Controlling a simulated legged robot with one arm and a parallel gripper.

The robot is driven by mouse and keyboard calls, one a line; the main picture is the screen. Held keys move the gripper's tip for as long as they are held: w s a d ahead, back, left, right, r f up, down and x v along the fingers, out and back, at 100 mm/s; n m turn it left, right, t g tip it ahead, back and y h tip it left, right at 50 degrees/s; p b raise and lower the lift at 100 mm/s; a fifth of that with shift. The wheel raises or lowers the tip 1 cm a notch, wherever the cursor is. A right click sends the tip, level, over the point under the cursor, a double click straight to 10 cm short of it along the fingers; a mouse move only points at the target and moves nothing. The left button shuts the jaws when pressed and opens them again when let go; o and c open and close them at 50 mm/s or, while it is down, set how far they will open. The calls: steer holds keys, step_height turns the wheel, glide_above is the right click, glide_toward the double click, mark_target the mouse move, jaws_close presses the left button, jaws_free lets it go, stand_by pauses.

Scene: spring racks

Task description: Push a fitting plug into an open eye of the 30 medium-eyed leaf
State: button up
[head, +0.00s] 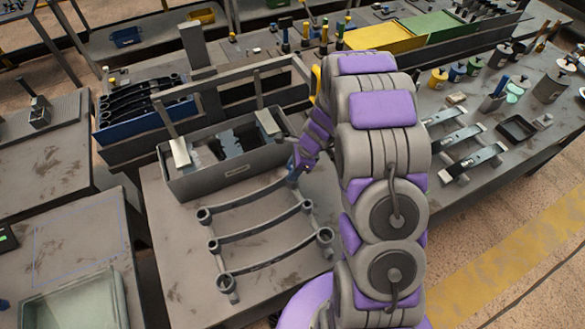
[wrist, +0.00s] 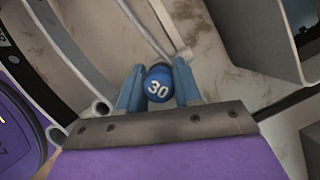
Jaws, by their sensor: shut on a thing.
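My gripper (head: 295,174) is shut on a blue plug (wrist: 158,84) marked 30, which shows between the two blue fingers in the wrist view. In the head view the gripper is low over the bench, at the right end of the farthest of three curved grey leaves. The far leaf (head: 247,198), middle leaf (head: 262,233) and near leaf (head: 275,262) lie side by side, with ring eyes at their ends. Two open eyes show left of the gripper in the wrist view. What lies under the plug is hidden, and I cannot read which leaf is the 30.
A grey bin (head: 215,178) stands just behind the leaves, and a blue rack (head: 150,118) with dark leaves is beyond it. A pale green tray (head: 75,305) is at the lower left. The bench is clear left of the leaves.

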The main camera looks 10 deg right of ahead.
steer(key=shift+f, duration=0.55)
steer(key=o, duration=1)
steer(key=shift+c, duration=0.2)
steer(key=shift+o, duration=0.4)
steer(key=o, duration=0.4)
steer(key=shift+r+p, duration=2.8)
steer(key=shift+r, duration=0.65)
